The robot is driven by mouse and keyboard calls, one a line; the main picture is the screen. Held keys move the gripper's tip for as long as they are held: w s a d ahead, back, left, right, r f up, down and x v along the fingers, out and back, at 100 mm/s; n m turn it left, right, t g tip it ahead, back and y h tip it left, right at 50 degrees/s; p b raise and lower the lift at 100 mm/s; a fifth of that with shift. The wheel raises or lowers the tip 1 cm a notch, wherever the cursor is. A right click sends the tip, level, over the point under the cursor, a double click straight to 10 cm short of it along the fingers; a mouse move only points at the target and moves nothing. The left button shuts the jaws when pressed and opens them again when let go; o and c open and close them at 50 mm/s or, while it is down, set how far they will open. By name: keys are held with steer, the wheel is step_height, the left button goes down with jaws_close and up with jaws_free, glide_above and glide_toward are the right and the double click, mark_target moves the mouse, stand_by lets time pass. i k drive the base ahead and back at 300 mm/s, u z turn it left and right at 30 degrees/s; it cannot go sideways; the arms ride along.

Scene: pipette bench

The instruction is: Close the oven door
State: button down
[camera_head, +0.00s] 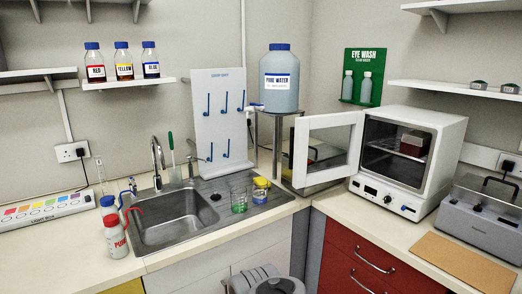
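The white oven (448,160) stands on the right-hand counter, near the corner. Its door (357,150) is wide open, hinged on the left side and swung out to the left, with a white frame around a window. The dark inside of the oven shows, with a wire shelf and a small dark reddish block (413,143) on it. A control panel with knobs runs along the front below the opening. My gripper cannot be made out in this view. A grey part of what looks like my own arm shows at the bottom edge.
A blue-capped pure water container (280,85) on a stand is behind and left of the door. A sink (172,220) and a beaker (239,197) are further left. A grey lidded device (482,218) and a brown mat (463,262) are at right. Counter in front of the oven is clear.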

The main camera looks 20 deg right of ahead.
mark_target(299, 135)
steer(key=u, duration=0.5)
steer(key=i, duration=0.75)
steer(key=u, duration=0.35)
